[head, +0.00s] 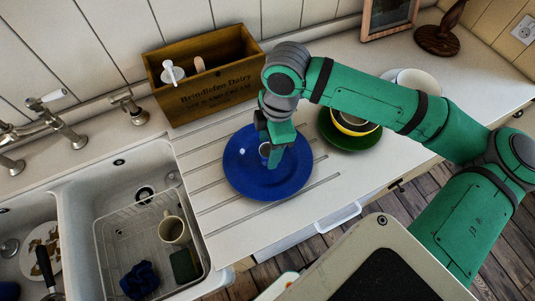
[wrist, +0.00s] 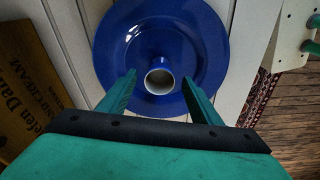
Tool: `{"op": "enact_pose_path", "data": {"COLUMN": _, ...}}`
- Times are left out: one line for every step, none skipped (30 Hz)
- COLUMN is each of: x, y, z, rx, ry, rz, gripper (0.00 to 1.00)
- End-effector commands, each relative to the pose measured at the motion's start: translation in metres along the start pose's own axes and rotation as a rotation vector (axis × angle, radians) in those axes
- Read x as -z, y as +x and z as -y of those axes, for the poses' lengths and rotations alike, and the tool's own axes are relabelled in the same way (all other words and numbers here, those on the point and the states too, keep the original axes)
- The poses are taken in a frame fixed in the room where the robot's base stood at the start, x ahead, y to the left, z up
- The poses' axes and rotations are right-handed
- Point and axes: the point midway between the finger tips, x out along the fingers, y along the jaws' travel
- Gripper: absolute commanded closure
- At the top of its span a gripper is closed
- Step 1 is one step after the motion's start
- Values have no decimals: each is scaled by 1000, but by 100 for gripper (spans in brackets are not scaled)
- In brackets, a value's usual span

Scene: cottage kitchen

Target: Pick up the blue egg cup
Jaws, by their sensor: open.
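The blue egg cup (wrist: 160,80) stands on a large blue plate (wrist: 112,42), with its pale inside showing in the wrist view. In the head view only part of the egg cup (head: 264,150) shows, largely hidden by my gripper. The blue plate (head: 240,178) lies on the ribbed drainboard. My gripper (wrist: 158,88) is open in the wrist view, with one finger on each side of the cup in the picture. In the head view my gripper (head: 273,158) is over the plate. I cannot tell whether the fingers are at the cup's height.
A wooden dairy crate (head: 212,97) with utensils stands behind the plate. A green plate (head: 348,140) with stacked bowls sits to the right. The sink (head: 180,165) with a wire rack (head: 112,228) and a mug (head: 174,230) is at left.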

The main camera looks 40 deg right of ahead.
Motion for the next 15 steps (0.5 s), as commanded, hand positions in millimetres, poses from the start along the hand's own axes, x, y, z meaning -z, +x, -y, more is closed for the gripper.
{"op": "enact_pose_path", "data": {"x": -1, "y": 2, "z": 0, "rx": -1, "ry": 1, "rz": 0, "gripper": 42}}
{"op": "enact_pose_path", "data": {"x": -1, "y": 3, "z": 0, "rx": -1, "ry": 1, "rz": 0, "gripper": 42}}
{"op": "enact_pose_path", "data": {"x": -1, "y": 4, "z": 0, "rx": -1, "ry": 2, "rz": 0, "gripper": 42}}
{"op": "enact_pose_path", "data": {"x": -1, "y": 4, "z": 0, "rx": -2, "ry": 2, "rz": 0, "gripper": 42}}
{"op": "enact_pose_path", "data": {"x": -1, "y": 4, "z": 0, "rx": -2, "ry": 2, "rz": 0, "gripper": 42}}
{"op": "enact_pose_path", "data": {"x": -1, "y": 4, "z": 0, "rx": -2, "ry": 2, "rz": 0, "gripper": 42}}
{"op": "enact_pose_path", "data": {"x": -1, "y": 4, "z": 0, "rx": -2, "ry": 3, "rz": 0, "gripper": 42}}
{"op": "enact_pose_path", "data": {"x": -1, "y": 4, "z": 0, "rx": -2, "ry": 3, "rz": 0, "gripper": 42}}
{"op": "enact_pose_path", "data": {"x": -1, "y": 4, "z": 0, "rx": -2, "ry": 3, "rz": 0, "gripper": 47}}
{"op": "enact_pose_path", "data": {"x": -1, "y": 4, "z": 0, "rx": -1, "ry": 2, "rz": 0, "gripper": 54}}
{"op": "enact_pose_path", "data": {"x": -1, "y": 4, "z": 0, "rx": -1, "ry": 2, "rz": 0, "gripper": 61}}
{"op": "enact_pose_path", "data": {"x": 0, "y": 4, "z": 0, "rx": -1, "ry": 1, "rz": 0, "gripper": 71}}
{"op": "enact_pose_path", "data": {"x": 0, "y": 4, "z": 0, "rx": -1, "ry": 0, "rz": 0, "gripper": 78}}
{"op": "enact_pose_path", "data": {"x": 0, "y": 4, "z": 0, "rx": -1, "ry": -1, "rz": 0, "gripper": 85}}
{"op": "enact_pose_path", "data": {"x": 0, "y": 4, "z": 0, "rx": -1, "ry": -1, "rz": 0, "gripper": 86}}
